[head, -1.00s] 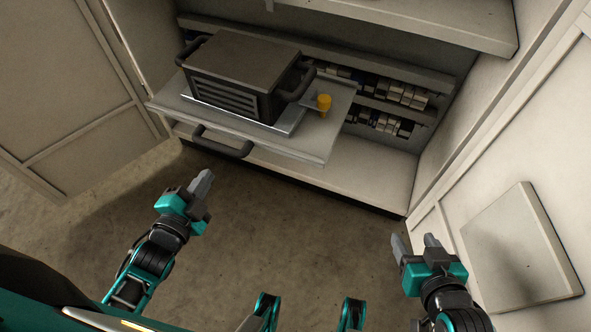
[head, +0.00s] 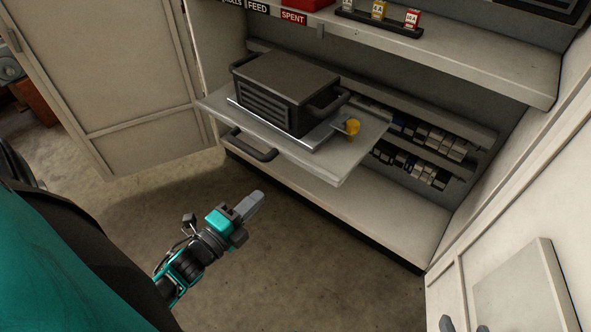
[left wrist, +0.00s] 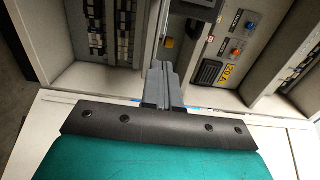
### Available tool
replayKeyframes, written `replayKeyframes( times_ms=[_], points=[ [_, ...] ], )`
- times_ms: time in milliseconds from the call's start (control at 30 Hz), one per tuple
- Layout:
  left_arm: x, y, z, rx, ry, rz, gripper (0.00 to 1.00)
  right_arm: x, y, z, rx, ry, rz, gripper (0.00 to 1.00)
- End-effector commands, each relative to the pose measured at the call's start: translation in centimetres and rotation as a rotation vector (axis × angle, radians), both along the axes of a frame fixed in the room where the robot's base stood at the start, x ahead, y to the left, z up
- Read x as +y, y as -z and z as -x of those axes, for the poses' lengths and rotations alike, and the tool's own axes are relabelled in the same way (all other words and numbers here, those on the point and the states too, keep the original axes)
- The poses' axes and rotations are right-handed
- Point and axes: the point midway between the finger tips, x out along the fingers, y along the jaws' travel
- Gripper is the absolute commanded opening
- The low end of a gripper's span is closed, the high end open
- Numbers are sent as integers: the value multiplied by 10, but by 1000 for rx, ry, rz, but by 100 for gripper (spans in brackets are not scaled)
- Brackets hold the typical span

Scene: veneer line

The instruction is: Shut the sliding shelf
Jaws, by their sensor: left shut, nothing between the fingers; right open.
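The sliding shelf (head: 345,157) is pulled out of the cabinet in the head view, its front edge overhanging the floor. A black bar handle (head: 250,146) is on its front. A dark box-shaped unit (head: 285,90) with side handles sits on it, with a small yellow cup-like object (head: 352,127) to the right. My left gripper (head: 257,198) is shut and empty, in front of and below the shelf, apart from the handle. It also shows in the left wrist view (left wrist: 164,78).
An open cabinet door (head: 120,75) stands at the left. A side panel with a raised plate (head: 525,295) is at the right. A fixed upper shelf (head: 470,65) is above. Small boxes (head: 430,140) line the cabinet's back. The floor (head: 320,270) before the shelf is clear.

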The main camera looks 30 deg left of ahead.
Motion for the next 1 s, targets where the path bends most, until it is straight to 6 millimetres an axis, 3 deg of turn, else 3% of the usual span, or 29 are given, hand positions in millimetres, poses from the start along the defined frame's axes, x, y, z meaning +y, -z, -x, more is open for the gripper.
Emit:
replayKeyframes(
  times_ms=[400, 600, 800, 1000],
  points=[
    [-7, 0, -85, -3, 0, 2, 0, 2, 9, 0, -1, 3, -7, 59],
    [-9, 0, -117, -2, 1, 2, 0, 2, 14, 0, -1, 4, -9, 59],
    [-10, 0, -130, 1, 0, 2, 0, 2, 16, 0, 0, 4, -7, 59],
    [-11, 0, -131, 1, 0, 3, 0, 2, 16, 1, 1, 5, -7, 59]
  ],
)
